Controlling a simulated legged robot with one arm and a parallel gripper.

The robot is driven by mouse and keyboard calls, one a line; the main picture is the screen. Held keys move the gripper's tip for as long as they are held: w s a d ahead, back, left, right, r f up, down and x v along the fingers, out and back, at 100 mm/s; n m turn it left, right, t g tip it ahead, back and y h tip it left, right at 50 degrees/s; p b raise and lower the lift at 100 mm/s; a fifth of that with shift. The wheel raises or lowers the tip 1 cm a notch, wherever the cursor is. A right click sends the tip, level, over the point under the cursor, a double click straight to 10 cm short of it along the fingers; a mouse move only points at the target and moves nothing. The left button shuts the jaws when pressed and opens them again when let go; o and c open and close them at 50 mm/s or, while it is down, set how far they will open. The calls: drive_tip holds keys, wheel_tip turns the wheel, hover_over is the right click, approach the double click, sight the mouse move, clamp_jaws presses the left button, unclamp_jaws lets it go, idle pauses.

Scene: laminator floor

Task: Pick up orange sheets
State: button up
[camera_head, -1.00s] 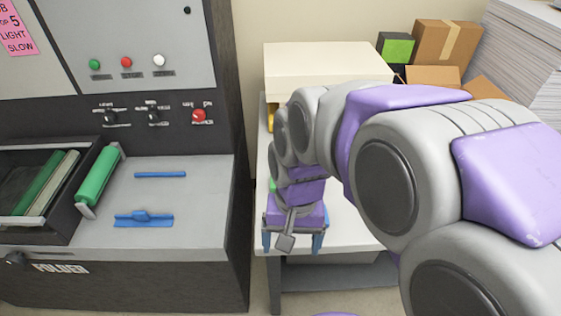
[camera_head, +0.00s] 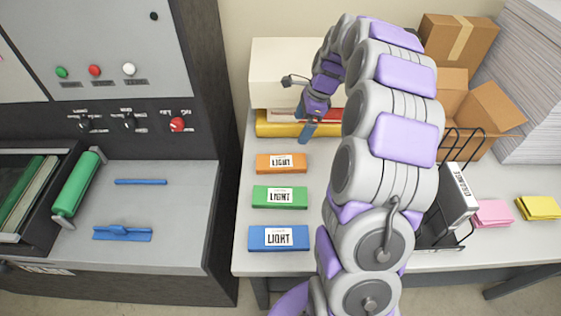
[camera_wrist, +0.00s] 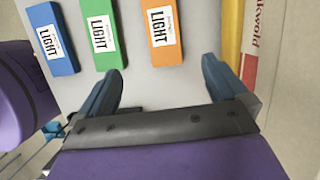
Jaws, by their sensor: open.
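A flat orange block (camera_head: 262,165) with a white "LIGHT" label lies on the white table, at the back of a column of three, behind a green block (camera_head: 260,197) and a blue block (camera_head: 256,239). The orange block also shows in the wrist view (camera_wrist: 165,56), top middle, lying ahead of and between my fingertips. My gripper (camera_head: 306,132) is above the table, behind and right of the orange block. In the wrist view, its two blue fingers (camera_wrist: 160,68) are spread wide with nothing between them.
A cream box (camera_head: 285,75) sits at the back above a yellow item (camera_head: 285,128) and a red one, close to my gripper. A black wire rack (camera_head: 432,230) stands at right, with pink (camera_head: 493,213) and yellow (camera_head: 540,207) packs beyond. The laminator (camera_head: 180,225) is at left.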

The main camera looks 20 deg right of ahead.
drive_tip(key=d, duration=0.1)
drive_tip(key=b, duration=0.2)
approach(282, 160)
drive_tip(key=f, duration=0.1)
drive_tip(key=a+f+b, duration=0.1)
drive_tip(key=f, duration=0.1)
drive_tip(key=shift+s, duration=0.25)
drive_tip(key=shift+d+f, duration=0.35)
drive_tip(key=shift+f, duration=0.15)
drive_tip(key=shift+w+f, duration=0.1)
drive_tip(key=shift+f, duration=0.2)
drive_tip(key=a+f+b, duration=0.1)
drive_tip(key=f, duration=0.1)
drive_tip(key=w+a+f+b, duration=0.1)
drive_tip(key=a, duration=0.1)
drive_tip(key=shift+f, duration=0.4)
drive_tip(key=shift+d, duration=0.3)
drive_tip(key=shift+c, duration=0.3)
drive_tip(key=shift+d, duration=0.3)
drive_tip(key=c, duration=0.3)
drive_tip(key=shift+a, duration=0.5)
drive_tip(key=c, duration=0.7)
drive_tip(key=shift+c, duration=0.9)
drive_tip(key=shift+d, duration=0.25)
